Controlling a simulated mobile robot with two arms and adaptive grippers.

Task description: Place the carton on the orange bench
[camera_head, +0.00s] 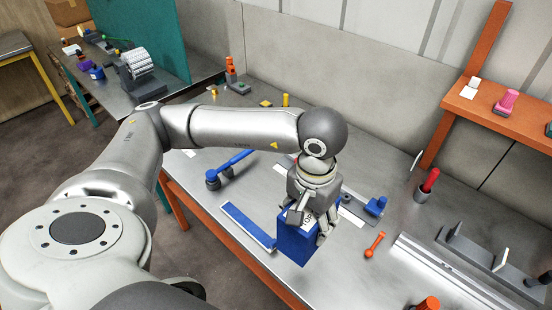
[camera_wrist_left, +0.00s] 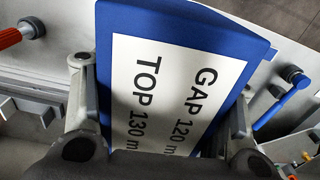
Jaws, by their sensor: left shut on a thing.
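A blue box-shaped carton (camera_head: 292,245) with a white label stands upright over the metal top of the orange-legged bench (camera_head: 222,245). I cannot tell whether its base touches the top. My left gripper (camera_head: 309,222) points down and is shut on the carton, with fingers on opposite sides. In the left wrist view the carton (camera_wrist_left: 255,45) fills the middle between the fingers, its label reading "GAP 120 m" and "TOP 130 m". The gripper hides part of the carton in the head view. My right gripper is not in view.
A blue strip (camera_head: 247,225) lies left of the carton. A blue-handled tool (camera_head: 232,165), an orange tool (camera_head: 375,245), a red-handled item in a cup (camera_head: 428,184) and a metal rail (camera_head: 450,275) are around it. An orange shelf (camera_head: 510,127) stands at right.

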